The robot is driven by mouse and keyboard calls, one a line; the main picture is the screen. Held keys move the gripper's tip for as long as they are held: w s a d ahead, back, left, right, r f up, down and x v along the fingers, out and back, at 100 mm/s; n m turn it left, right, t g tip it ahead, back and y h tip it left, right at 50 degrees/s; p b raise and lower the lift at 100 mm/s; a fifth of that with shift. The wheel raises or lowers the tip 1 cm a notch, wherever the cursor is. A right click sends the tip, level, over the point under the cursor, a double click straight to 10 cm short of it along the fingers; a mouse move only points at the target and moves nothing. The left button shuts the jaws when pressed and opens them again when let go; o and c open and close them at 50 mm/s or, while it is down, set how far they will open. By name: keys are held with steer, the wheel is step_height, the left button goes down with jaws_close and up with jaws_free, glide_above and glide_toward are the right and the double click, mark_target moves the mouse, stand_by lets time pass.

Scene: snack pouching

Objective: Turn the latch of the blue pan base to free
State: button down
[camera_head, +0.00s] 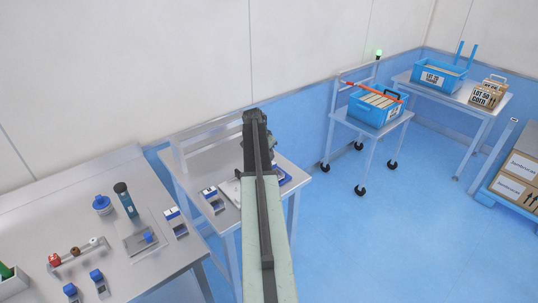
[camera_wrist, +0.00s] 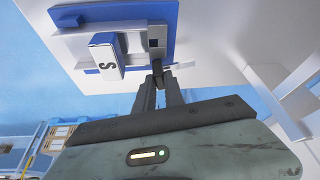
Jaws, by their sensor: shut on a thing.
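The blue pan base (camera_wrist: 168,12) fills the top of the wrist view, with a white block marked S and a grey plate on it. A small latch (camera_wrist: 181,66) with a light lever sticks out at its near edge. My gripper (camera_wrist: 158,72) is shut on the latch, its dark fingertips together at the edge of the base. The fingertips hide part of the latch, so its exact angle is unclear. In the head view the blue pan base (camera_head: 285,180) shows only partly on the middle table, behind my arm.
The middle table (camera_head: 285,160) has a raised back rail. A small blue-and-white device (camera_head: 210,193) stands left of my arm. The left bench (camera_head: 60,215) holds a dark cylinder (camera_head: 125,200) and several small items. A cart with a blue crate (camera_head: 365,110) stands right; the floor between is clear.

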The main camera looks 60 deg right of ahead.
steer(key=shift+m+g, duration=0.5)
steer(key=shift+m, duration=0.7)
steer(key=c, duration=1.4)
jaws_free()
steer(key=shift+c, duration=0.2)
steer(key=shift+r, duration=0.1)
steer(key=p+v, duration=0.7)
steer(key=shift+r, duration=0.3)
steer(key=shift+w, duration=0.15)
